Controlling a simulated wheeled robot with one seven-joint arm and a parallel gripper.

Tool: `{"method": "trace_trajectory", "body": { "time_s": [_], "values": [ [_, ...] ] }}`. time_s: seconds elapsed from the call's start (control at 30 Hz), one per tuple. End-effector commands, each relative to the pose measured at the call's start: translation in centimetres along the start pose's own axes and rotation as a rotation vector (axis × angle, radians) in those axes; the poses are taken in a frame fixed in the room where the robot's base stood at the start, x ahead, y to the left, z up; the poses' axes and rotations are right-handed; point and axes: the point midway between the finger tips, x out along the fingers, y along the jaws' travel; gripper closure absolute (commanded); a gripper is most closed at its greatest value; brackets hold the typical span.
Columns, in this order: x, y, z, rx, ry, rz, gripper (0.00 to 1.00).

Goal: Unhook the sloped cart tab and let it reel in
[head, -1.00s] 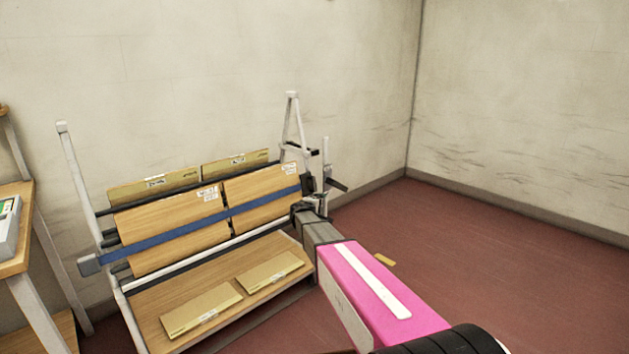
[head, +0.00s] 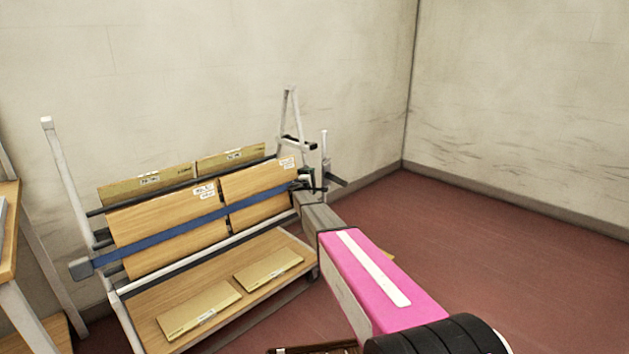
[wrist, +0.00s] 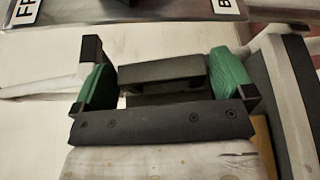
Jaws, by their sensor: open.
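The sloped cart (head: 205,318) stands left of centre in the head view. A blue strap (head: 150,244) runs across its tilted boards from a grey box (head: 81,268) on the left post to the right post. The strap's right end, with its tab, is small and partly hidden by my gripper (head: 309,180), which is at that post. In the wrist view, my gripper (wrist: 163,80) is open, its green pads wide apart. A dark block (wrist: 160,72) sits between the pads, with gaps on both sides. I cannot tell whether it is the tab.
Tan boards (head: 165,226) lean on the cart and flat ones (head: 268,269) lie on its lower shelf. A wooden table (head: 9,230) stands at the left edge. The wall is close behind the cart. The red floor (head: 510,270) to the right is clear.

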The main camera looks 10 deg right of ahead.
Motion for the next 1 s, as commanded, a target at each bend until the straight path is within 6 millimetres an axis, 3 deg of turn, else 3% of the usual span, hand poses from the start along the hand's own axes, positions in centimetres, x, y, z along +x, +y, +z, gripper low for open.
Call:
{"method": "trace_trajectory", "body": {
  "time_s": [0.03, 0.2, 0.47, 0.5, 0.67, 0.87, 1.0],
  "values": [
    [1.1, 0.0, -0.1, 0.000, -0.001, 0.000, 0.00],
    [2.6, 0.0, -0.1, 0.000, 0.000, 0.000, 0.00],
    [2.8, 0.0, 0.0, 0.000, 0.001, 0.000, 0.00],
    [2.7, 0.0, 0.0, 0.000, 0.001, 0.000, 0.03],
    [2.7, 0.0, 0.0, 0.000, 0.000, 0.000, 0.53],
    [2.2, 0.0, -0.1, 0.000, 0.000, 0.000, 0.53],
    [0.4, 0.0, -0.8, 0.000, 0.001, 0.000, 0.53]
  ]
}}
